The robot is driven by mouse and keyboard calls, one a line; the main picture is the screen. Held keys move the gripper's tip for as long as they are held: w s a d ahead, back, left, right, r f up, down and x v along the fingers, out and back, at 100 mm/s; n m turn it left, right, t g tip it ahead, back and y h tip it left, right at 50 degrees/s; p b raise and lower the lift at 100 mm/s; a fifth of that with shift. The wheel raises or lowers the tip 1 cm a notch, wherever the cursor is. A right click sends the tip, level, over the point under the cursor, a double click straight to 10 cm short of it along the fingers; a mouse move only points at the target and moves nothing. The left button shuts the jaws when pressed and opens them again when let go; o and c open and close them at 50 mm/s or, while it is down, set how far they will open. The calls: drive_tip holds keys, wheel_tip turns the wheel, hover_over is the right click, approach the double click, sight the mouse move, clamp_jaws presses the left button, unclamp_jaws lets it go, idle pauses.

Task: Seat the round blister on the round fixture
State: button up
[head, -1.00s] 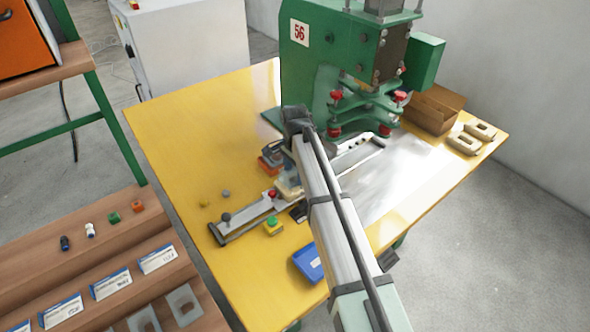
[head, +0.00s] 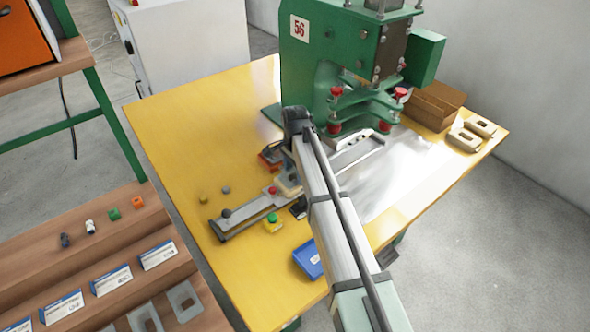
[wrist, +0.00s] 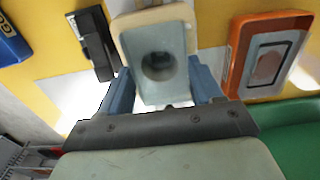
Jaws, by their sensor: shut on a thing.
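My gripper (wrist: 162,92) has its blue fingers on either side of a greyish, see-through round blister (wrist: 160,70) with a dark round cup, and is shut on it. The cream round fixture (wrist: 150,20) lies just behind the blister in the wrist view, and the blister covers its near part. I cannot tell whether the blister touches the fixture or is held a little above it. In the head view, the fixture (head: 288,186) shows beside my arm on the metal slide, and my arm hides the fingers and the blister.
An orange-framed tray (wrist: 232,80) is to the right and a black clamp-like part (wrist: 92,45) to the left. A blue box (head: 308,260) and a green button (head: 272,222) stand near the table's front. The green press (head: 330,70) rises behind.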

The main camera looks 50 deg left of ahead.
drive_tip(key=o, duration=0.9)
drive_tip(key=c, duration=0.4)
drive_tip(key=shift+r, duration=0.15)
wheel_tip(320, 180, up, 7)
idle(0.9)
idle(0.4)
